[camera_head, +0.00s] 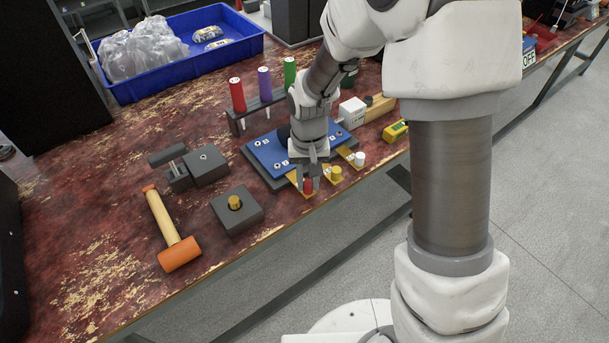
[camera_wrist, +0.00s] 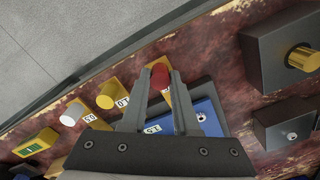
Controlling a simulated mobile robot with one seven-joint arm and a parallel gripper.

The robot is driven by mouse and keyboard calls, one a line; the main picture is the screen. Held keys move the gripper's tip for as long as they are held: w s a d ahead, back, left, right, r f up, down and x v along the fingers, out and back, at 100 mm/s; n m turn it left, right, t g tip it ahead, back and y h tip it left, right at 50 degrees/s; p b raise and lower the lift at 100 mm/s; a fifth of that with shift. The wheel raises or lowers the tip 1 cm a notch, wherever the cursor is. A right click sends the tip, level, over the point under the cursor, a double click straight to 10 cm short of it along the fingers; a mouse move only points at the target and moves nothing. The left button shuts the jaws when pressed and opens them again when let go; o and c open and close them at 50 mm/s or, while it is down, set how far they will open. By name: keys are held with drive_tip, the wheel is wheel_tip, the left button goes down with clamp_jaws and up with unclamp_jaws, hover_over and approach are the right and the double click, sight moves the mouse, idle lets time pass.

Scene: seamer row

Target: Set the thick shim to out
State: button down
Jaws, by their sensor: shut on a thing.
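My gripper (camera_head: 308,178) is shut on the red knob (camera_wrist: 159,78) of one shim, at the front edge of the blue plate (camera_head: 263,152). This shim's yellow tongue (camera_head: 293,178) is partly hidden by my fingers. Two other yellow shims stand beside it, one with a yellow knob (camera_head: 336,173) and one with a white knob (camera_head: 359,159). They also show in the wrist view, yellow knob (camera_wrist: 105,101) and white knob (camera_wrist: 67,121). Small white number tags sit near the shims; the one by the red knob seems to read 1.5.
A dark block with a brass pin (camera_head: 235,202), a clamp block (camera_head: 205,165) and an orange mallet (camera_head: 180,254) lie to the left. A rack with red, purple and green handles (camera_head: 264,83) stands behind. A yellow box (camera_head: 395,131) lies to the right. The bench edge is close in front.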

drive_tip(key=shift+s+d, duration=0.35)
drive_tip(key=shift+s, duration=0.2)
drive_tip(key=c, duration=0.7)
unclamp_jaws()
drive_tip(key=shift+o, duration=0.2)
drive_tip(key=shift+r, duration=0.1)
wheel_tip(320, 180, up, 17)
drive_tip(key=p, duration=0.4)
drive_tip(key=shift+r, duration=0.15)
